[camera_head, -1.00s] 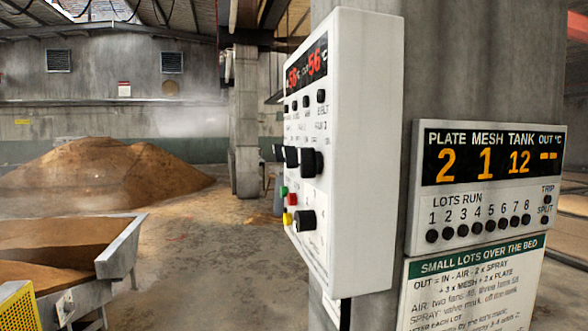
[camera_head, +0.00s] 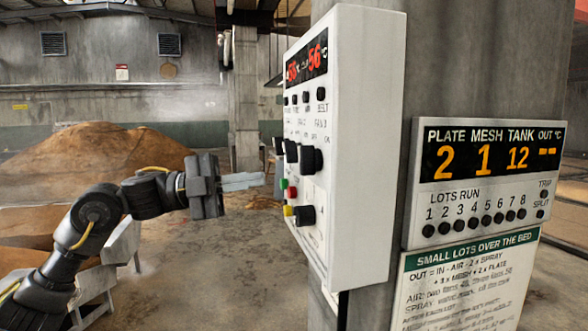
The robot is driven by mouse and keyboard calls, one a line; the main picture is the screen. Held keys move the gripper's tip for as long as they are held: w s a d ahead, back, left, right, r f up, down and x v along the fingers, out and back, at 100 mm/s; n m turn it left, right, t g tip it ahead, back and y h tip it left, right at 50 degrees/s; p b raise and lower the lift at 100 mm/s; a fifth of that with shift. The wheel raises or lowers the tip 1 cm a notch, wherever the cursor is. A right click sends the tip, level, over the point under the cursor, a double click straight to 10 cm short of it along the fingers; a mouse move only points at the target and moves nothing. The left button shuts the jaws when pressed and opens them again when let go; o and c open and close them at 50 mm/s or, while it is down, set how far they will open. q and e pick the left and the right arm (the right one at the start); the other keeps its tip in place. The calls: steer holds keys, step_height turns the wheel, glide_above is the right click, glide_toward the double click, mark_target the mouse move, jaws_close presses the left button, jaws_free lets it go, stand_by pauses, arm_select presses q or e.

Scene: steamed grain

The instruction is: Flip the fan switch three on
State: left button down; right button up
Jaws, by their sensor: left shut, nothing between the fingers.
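The white control box (camera_head: 350,150) is fixed to the concrete column, its front face seen at a steep angle. A red display (camera_head: 307,66) at its top reads about 56. Below it is a row of small black indicators, then a row of black knobs, the nearest (camera_head: 311,160) being the largest in view. Lower are green, red and yellow buttons and another black knob (camera_head: 305,216). My left gripper (camera_head: 262,180) is shut and empty, left of the box, apart from the knobs. My right gripper is out of view.
A display board (camera_head: 488,185) reads plate 2, mesh 1, tank 12, with a lots-run row. A printed sign (camera_head: 468,275) hangs below it. A grain heap (camera_head: 90,150) and a metal trough (camera_head: 122,243) are at left. Open floor lies between trough and column.

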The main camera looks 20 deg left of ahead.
mark_target(309, 160)
arm_select(q)
steer(key=s+r+m+g+y, duration=0.1)
steer(key=s+r+m, duration=0.1)
steer(key=s, duration=0.3)
steer(key=shift+s+d+r+g, duration=0.25)
steer(key=shift+s+d+g, duration=0.05)
steer(key=shift+s+d, duration=0.1)
steer(key=shift+w, duration=0.1)
steer(key=w+d+p, duration=0.1)
steer(key=d+p, duration=0.1)
steer(key=w+d+p, duration=0.2)
steer(key=d, duration=0.1)
steer(key=w+d+p, duration=0.2)
steer(key=shift+w+d+r+p, duration=0.1)
steer(key=shift+d+p, duration=0.25)
steer(key=shift+d, duration=0.05)
steer(key=shift+w+a, duration=0.15)
steer(key=shift+w, duration=0.05)
